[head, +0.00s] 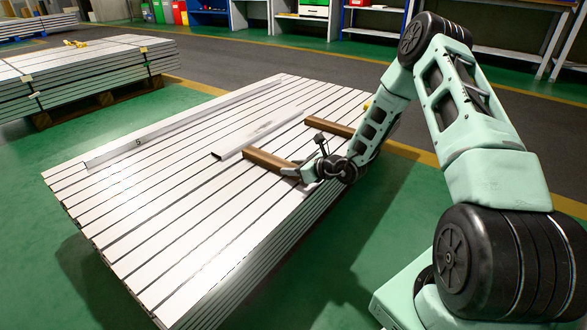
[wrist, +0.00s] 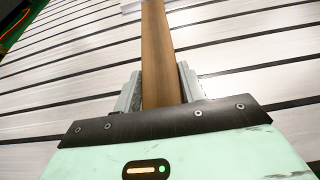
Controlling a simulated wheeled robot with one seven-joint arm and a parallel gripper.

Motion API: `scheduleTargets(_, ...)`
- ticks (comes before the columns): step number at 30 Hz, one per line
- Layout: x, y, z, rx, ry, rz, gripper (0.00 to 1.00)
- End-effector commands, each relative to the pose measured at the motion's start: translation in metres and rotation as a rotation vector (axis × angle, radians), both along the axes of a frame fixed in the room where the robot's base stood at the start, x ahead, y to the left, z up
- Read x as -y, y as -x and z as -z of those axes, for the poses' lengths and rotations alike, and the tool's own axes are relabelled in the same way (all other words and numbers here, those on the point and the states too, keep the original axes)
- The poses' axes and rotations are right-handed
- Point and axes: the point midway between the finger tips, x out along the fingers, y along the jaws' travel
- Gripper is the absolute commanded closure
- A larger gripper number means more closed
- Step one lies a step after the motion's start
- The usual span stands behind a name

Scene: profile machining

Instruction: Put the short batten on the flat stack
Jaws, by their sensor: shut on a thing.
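A brown wooden batten (head: 266,160) is at the right part of the flat stack (head: 150,235), a broad layered stack of pale metal profiles. My gripper (head: 297,170) is shut on the batten's near end. In the wrist view the batten (wrist: 157,45) runs straight away between the two fingers of my gripper (wrist: 160,85), over the profiles. Its far end is close to a pale loose profile. I cannot tell whether it rests on the stack or hangs just above it. A second brown batten (head: 329,126) lies farther back on the stack, roughly parallel and apart from the held one.
A long loose profile (head: 185,120) and a shorter one (head: 258,136) lie on top of the stack. Another profile stack (head: 85,70) on a wooden pallet stands at the back left. Shelves (head: 310,12) line the back. Green floor (head: 50,285) is free at the front left.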

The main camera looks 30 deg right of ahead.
Motion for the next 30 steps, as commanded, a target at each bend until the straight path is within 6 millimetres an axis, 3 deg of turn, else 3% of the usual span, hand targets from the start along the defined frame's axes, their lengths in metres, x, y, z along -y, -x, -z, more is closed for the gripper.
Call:
scheduleTargets(1,0.0,0.0,0.002,0.001,0.0,0.0,0.86)
scheduleTargets(2,0.0,0.0,0.002,0.0,0.0,0.0,0.51)
scheduleTargets(3,0.0,0.0,0.001,0.0,0.0,0.0,0.4)
scheduleTargets(4,0.0,0.0,0.001,0.0,0.0,0.0,0.38)
scheduleTargets(16,0.003,0.006,-0.006,-0.002,0.0,0.001,0.38)
scheduleTargets(30,0.031,0.085,-0.042,-0.003,0.0,0.002,0.38)
